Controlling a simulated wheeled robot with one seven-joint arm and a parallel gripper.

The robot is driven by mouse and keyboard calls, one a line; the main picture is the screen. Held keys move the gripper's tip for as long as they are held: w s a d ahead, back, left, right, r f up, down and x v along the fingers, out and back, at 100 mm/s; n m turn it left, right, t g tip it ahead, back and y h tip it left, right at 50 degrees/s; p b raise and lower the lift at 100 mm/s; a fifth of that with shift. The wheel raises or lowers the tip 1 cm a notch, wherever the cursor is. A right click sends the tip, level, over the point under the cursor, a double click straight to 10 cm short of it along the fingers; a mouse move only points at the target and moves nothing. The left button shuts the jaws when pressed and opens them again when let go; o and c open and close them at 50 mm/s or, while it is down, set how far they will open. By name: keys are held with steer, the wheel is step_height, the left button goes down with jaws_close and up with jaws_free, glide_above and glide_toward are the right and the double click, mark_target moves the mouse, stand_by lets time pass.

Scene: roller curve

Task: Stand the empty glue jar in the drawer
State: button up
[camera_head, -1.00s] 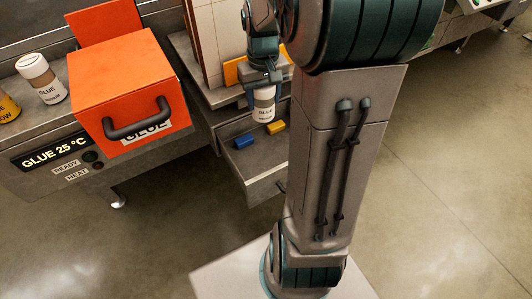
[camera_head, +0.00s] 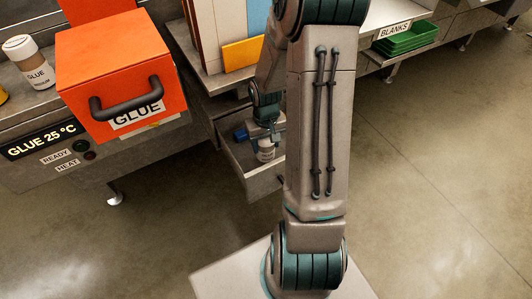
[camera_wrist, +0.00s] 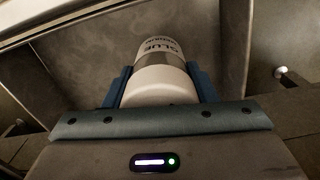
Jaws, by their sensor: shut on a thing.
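The glue jar (camera_head: 265,154) is white with a grey-brown label band. My gripper (camera_head: 264,137) is shut on it. The open drawer (camera_head: 262,188) is grey metal, below the bench. The jar is inside the drawer's outline in the head view; I cannot tell whether its base touches the drawer floor. The drawer floor and walls (camera_wrist: 218,30) also show around the jar in the wrist view.
An orange glue box (camera_head: 120,70) with a black handle stands on the bench at left, beside another glue jar (camera_head: 34,66). Upright boards (camera_head: 215,35) stand behind the drawer. Green trays (camera_head: 408,38) are at right.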

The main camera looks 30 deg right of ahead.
steer(key=shift+f+b, duration=0.55)
steer(key=shift+f, duration=1.6)
steer(key=shift+f, duration=0.1)
steer(key=o, duration=1)
steer(key=shift+c, duration=0.2)
step_height(320, 180, up, 12)
steer(key=p, duration=0.3)
step_height(320, 180, up, 8)
glide_above(266, 152)
steer(key=s+a, duration=0.2)
steer(key=a, duration=0.2)
steer(key=s+a+r+n+t, duration=0.1)
steer(key=s+a+r, duration=0.5)
steer(key=s, duration=0.2)
steer(key=shift+s+r+t, duration=0.2)
steer(key=shift+s+t, duration=0.1)
steer(key=shift+t, duration=0.1)
